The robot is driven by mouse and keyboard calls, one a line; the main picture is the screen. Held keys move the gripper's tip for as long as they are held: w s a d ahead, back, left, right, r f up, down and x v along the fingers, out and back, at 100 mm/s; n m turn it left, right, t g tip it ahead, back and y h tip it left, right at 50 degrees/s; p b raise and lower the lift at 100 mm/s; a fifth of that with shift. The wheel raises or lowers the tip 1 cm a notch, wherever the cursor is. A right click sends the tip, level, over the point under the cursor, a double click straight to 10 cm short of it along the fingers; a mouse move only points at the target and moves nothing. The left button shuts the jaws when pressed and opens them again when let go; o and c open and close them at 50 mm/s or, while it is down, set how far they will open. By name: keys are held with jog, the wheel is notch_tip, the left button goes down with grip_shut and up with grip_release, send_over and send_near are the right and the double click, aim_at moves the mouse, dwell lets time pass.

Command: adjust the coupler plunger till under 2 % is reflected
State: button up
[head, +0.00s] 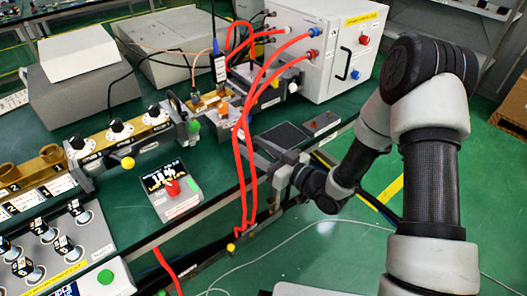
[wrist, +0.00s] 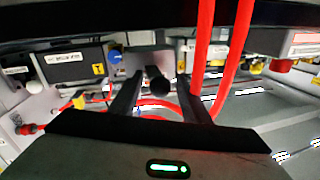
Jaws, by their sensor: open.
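A black round knob (wrist: 158,82) on a grey block lies ahead of my gripper (wrist: 158,88) in the wrist view. The two dark fingers are open on either side of it, with gaps. I cannot tell for sure whether this knob is the coupler plunger. In the head view my gripper (head: 280,172) is at the bench's front edge, below a black plate, and its fingertips are hard to make out. A small meter (head: 172,190) with a lit display and a red knob stands on the bench. Its digits are too small to read surely.
Red hoses (head: 243,150) hang down the bench front close to my gripper and also run past its right finger in the wrist view (wrist: 203,50). A white generator cabinet (head: 310,40) stands behind. A waveguide row with black-and-white knobs (head: 117,128) runs left. A knob panel (head: 70,240) is front left.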

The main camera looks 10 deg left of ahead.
jog(key=p+v, duration=0.1)
jog(key=v, duration=1.6)
jog(key=shift+s+d, duration=0.1)
